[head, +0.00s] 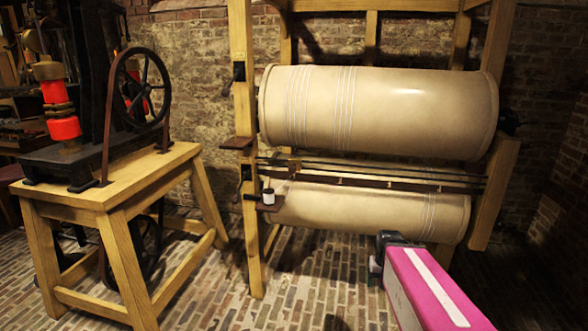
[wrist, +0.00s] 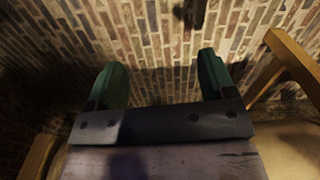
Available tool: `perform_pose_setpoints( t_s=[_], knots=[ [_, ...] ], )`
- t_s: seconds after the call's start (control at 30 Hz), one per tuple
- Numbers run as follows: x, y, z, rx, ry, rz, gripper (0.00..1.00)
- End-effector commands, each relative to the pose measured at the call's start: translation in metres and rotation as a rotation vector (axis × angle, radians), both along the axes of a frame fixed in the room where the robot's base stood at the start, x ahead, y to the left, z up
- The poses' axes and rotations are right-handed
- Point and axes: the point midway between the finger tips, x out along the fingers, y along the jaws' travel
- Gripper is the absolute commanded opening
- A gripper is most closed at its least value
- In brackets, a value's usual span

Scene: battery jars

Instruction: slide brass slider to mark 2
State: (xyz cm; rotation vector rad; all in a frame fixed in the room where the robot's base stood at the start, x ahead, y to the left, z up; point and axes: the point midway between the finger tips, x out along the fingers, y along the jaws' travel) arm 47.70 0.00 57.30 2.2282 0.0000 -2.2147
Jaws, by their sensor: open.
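Dark metal rails (head: 400,180) run across the wooden frame between the upper and lower drums. Small brass-coloured spots show along these rails, but they are too small to tell which is the brass slider. I cannot make out mark 2 or any numbers. My gripper (head: 375,266) is in front of the lower drum, below the rails and right of the frame's middle. It is partly hidden by my pink arm. In the wrist view my gripper's two green fingers (wrist: 161,64) stand wide apart with nothing between them. No slider shows in the wrist view.
The upper drum (head: 380,112) and lower drum (head: 335,212) lie across the wooden frame (head: 243,130). A small jar (head: 268,197) stands on a bracket at the left post. A wooden bench (head: 110,190) with a flywheel (head: 140,90) stands left. Brick floor (head: 300,300) is clear in front.

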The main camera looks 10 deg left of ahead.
Motion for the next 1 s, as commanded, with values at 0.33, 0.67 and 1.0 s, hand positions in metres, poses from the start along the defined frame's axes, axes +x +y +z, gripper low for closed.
perform_pose_setpoints(
  t_s=[0.33,0.67,1.0],
  knots=[
    [0.040,0.014,0.013,-0.195,-0.087,0.188,0.61],
    [0.136,0.087,0.081,-0.673,-0.329,0.660,0.61],
    [0.201,0.237,0.189,-1.187,-0.602,1.131,0.61]
  ],
)
